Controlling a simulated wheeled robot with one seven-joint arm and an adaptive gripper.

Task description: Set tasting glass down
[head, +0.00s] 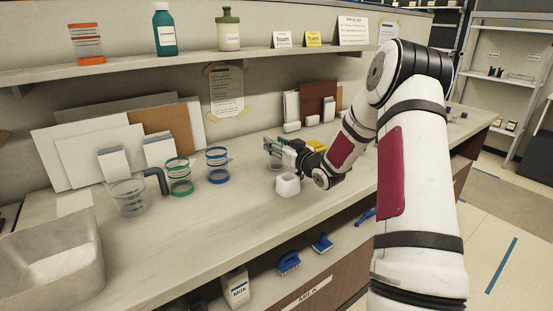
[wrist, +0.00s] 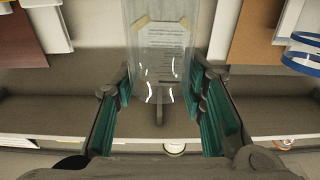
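The tasting glass is clear and shows in the wrist view (wrist: 160,50), between the two teal-padded fingers of my gripper (wrist: 160,95). The pads meet its sides near one end, and the other end runs out of the top of the picture.
A small white block (head: 286,185) stands just in front of my gripper. To the left are blue-banded cups (head: 217,176), green-banded cups (head: 179,188), a measuring jug (head: 129,203) and a metal basin (head: 50,265). A shelf (head: 200,62) with bottles runs above. The front middle counter is clear.

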